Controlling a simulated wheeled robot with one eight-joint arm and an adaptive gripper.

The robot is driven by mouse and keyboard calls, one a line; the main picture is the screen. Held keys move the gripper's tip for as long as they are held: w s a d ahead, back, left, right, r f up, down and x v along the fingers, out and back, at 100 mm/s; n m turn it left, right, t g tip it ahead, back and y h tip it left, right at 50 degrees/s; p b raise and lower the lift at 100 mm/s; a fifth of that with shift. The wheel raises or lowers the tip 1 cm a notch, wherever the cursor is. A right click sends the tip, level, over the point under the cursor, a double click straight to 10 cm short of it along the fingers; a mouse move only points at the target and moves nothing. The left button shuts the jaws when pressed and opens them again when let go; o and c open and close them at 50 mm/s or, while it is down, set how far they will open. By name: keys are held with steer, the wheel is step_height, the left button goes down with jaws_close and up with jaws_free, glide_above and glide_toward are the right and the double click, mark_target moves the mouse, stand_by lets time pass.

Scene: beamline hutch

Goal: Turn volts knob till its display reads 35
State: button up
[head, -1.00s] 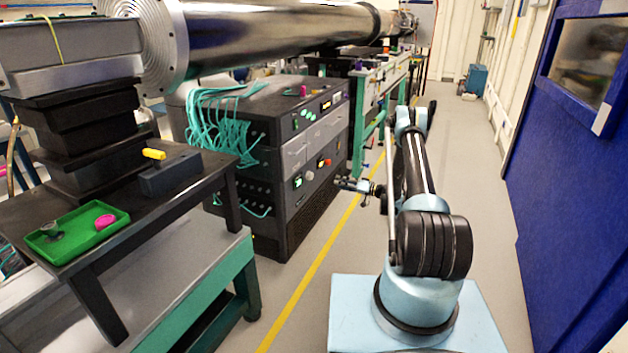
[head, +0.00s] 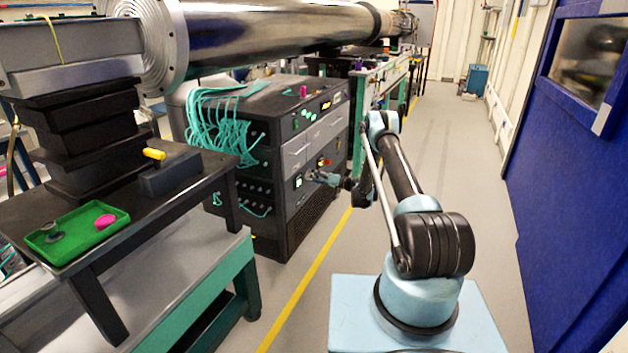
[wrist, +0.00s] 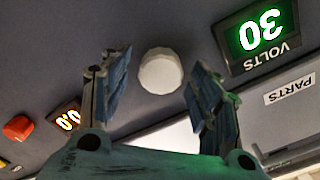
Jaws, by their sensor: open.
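The volts display (wrist: 262,30) is lit green and reads 30; its VOLTS label shows upside down in the wrist view. A round white knob (wrist: 160,72) sits left of it on the dark panel. My gripper (wrist: 158,62) is open, with one finger on each side of the knob and gaps visible on both sides. In the head view my gripper (head: 318,176) is at the front of the dark rack (head: 285,215), beside the small green display (head: 298,181). It hides the knob there.
A PARTS label (wrist: 289,89) is below the volts display. A table (head: 195,210) with a green tray (head: 75,243) stands at the left. The aisle floor (head: 450,150) is clear.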

steer(key=shift+w+a, duration=0.1)
steer(key=shift+a, duration=0.1)
steer(key=c, duration=1)
steer(key=shift+c, duration=0.2)
steer(key=shift+m, duration=2.1)
steer(key=shift+w, duration=0.1)
steer(key=o, duration=1)
